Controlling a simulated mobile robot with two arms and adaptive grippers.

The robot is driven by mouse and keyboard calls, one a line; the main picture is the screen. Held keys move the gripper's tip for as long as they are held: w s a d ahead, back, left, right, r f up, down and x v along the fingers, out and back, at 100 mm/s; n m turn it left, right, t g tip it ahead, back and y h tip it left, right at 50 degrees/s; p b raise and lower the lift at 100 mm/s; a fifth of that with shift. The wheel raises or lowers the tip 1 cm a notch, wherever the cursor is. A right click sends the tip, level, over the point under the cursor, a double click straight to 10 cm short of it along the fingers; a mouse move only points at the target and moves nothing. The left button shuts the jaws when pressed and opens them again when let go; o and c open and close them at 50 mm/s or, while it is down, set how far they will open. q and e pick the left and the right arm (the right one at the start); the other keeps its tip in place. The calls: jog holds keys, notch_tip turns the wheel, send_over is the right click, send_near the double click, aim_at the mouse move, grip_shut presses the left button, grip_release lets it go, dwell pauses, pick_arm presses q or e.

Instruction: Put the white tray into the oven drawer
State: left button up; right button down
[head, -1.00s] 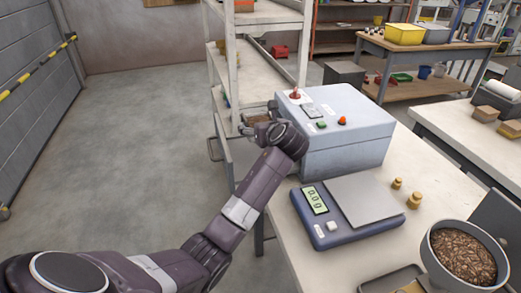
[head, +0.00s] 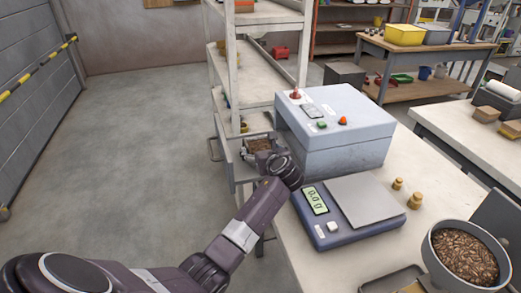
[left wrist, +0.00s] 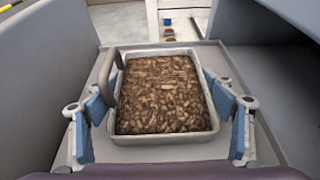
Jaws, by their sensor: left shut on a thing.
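The white tray (left wrist: 212,125) is full of brown pellets and has an upright handle on its left side in the left wrist view. In the head view the tray's contents (head: 258,144) show just beyond my wrist. My left gripper (left wrist: 162,112) is shut on the tray, with blue-padded fingers on both sides. The oven (head: 345,140) is a blue-grey box on the bench. Its drawer (head: 232,160) is pulled out to the left. The tray sits within the drawer's outline; I cannot tell whether it touches the drawer floor. My right gripper is out of view.
A scale (head: 360,205) stands on the bench right of my wrist, with small brass weights (head: 405,190) beside it. A bowl of pellets (head: 463,255) is at the lower right. White shelving (head: 260,85) stands behind the drawer. The floor at left is clear.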

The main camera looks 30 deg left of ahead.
pick_arm(q)
jog(key=o, duration=1.5)
jog(key=shift+s+d+r, duration=0.25)
jog(key=shift+s+d, duration=0.05)
jog(key=shift+d, duration=0.05)
jog(key=v, duration=1.1)
jog(key=shift+s, duration=0.1)
